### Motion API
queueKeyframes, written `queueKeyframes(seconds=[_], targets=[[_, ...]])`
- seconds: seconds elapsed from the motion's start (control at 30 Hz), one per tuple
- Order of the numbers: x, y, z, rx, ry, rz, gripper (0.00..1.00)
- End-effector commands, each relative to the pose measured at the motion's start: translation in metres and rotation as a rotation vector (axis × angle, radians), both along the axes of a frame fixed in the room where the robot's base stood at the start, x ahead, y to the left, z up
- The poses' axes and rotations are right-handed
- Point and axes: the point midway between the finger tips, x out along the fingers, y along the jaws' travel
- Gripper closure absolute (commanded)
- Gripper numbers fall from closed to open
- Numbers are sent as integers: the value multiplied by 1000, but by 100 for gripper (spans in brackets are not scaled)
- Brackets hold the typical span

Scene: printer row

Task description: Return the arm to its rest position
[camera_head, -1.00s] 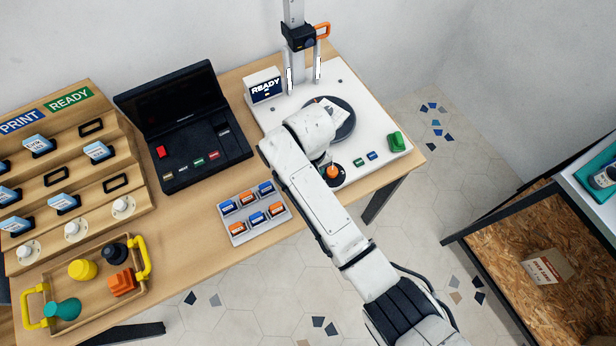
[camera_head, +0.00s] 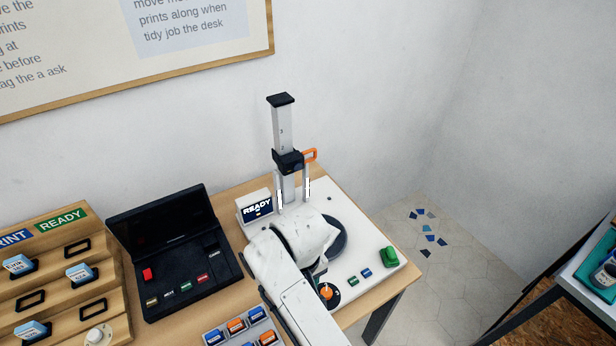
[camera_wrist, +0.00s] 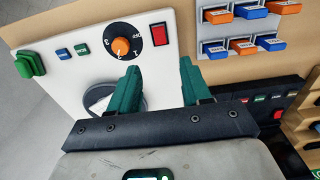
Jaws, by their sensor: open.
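Past the fingers lies the white printer base (camera_wrist: 75,75) with an orange-centred dial (camera_wrist: 121,46), a red switch (camera_wrist: 159,35) and part of the round dark plate (camera_wrist: 98,97). In the head view the printer base (camera_head: 380,245) carries a post and a READY screen (camera_head: 257,208).
A black open case (camera_head: 170,270) stands left of the printer. A block tray (camera_head: 240,328) sits in front of it. A wooden rack (camera_head: 60,285) fills the left side.

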Motion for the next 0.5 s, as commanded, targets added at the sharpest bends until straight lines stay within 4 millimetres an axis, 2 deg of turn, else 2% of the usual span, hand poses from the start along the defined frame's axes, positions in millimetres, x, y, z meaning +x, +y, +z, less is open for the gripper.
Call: queueKeyframes(seconds=[0.17, 0.27, 0.37, 0.5], targets=[[-3, -5, -4, 4, 3, -9, 52], [-14, -23, -16, 24, 10, -43, 52], [-35, -57, -32, 52, 15, -111, 52], [-75, -115, -52, 84, 12, -231, 52]])
